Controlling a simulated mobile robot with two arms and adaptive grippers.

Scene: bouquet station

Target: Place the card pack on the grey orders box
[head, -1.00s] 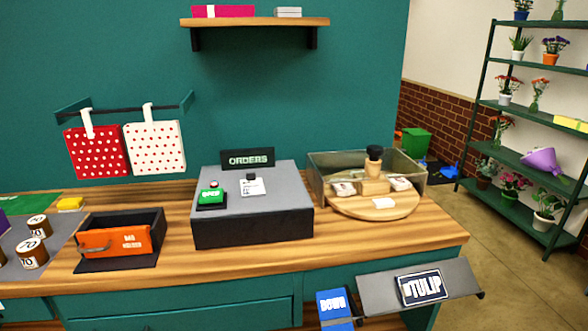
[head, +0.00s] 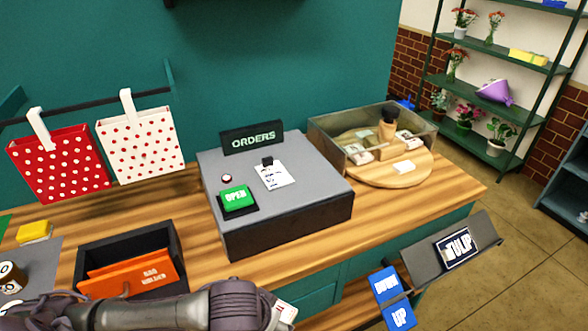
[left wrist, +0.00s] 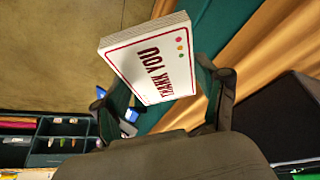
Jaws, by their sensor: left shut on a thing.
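The card pack (left wrist: 150,62) is a white block with a red border and the words THANK YOU. In the left wrist view it sits between the two fingers of my left gripper (left wrist: 163,95), which is shut on it. In the head view my left gripper (head: 268,308) is at the bottom edge, in front of the counter, and a small part of the card pack (head: 287,311) shows beside it. The grey orders box (head: 315,178) stands on the counter, farther back and above the gripper in the picture. My right gripper is not in view.
On the box are a green OPEN button (head: 236,197), a clipped note (head: 277,175) and an ORDERS sign (head: 252,138). Its right part is bare. An orange-fronted tray (head: 125,270) lies left, a glass case (head: 345,150) right. Polka-dot bags (head: 140,145) hang behind.

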